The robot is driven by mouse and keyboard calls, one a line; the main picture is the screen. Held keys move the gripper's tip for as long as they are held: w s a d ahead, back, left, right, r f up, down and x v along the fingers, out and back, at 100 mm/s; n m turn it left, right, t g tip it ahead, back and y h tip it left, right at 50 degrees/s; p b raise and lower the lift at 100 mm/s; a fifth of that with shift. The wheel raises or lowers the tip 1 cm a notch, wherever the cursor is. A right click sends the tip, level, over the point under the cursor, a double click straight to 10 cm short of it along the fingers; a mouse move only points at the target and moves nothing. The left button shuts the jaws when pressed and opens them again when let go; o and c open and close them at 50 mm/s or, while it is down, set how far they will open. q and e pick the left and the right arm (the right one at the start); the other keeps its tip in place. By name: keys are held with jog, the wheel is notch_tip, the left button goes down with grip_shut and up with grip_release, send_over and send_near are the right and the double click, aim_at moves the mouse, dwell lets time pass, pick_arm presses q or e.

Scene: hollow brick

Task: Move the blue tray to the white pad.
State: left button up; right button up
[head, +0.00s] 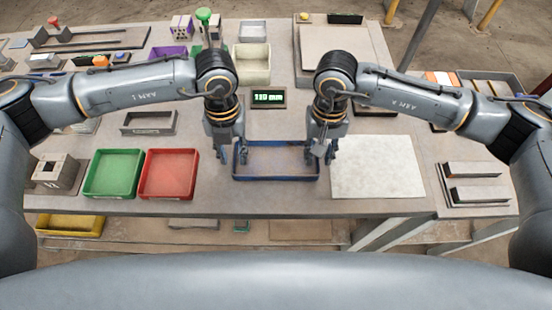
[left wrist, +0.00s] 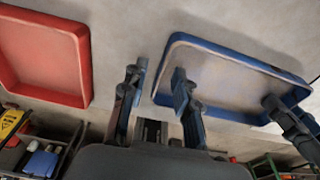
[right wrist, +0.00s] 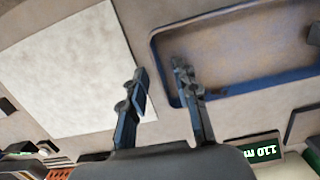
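The blue tray (head: 275,178) lies on the table in the middle of the head view, left of the white pad (head: 378,168). My left gripper (head: 229,155) is open at the tray's left end. In the left wrist view its fingers (left wrist: 157,82) are apart, one on each side of the tray's left wall. My right gripper (head: 319,155) is open at the tray's right end. In the right wrist view its fingers (right wrist: 161,82) are apart around the right wall, one over the inside, one toward the pad. The tray looks empty. The pad is bare.
A red tray (head: 168,174) and a green tray (head: 114,174) sit left of the blue tray. A display reading 110 mm (head: 268,98) stands behind it. Dark blocks (head: 475,183) lie right of the pad. The table's front edge is close to the trays.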

pick_arm(q)
grip_shut()
pick_arm(e)
grip_shut()
pick_arm(q)
jog(key=shift+r, duration=0.15)
pick_arm(e)
jog(key=shift+r, duration=0.15)
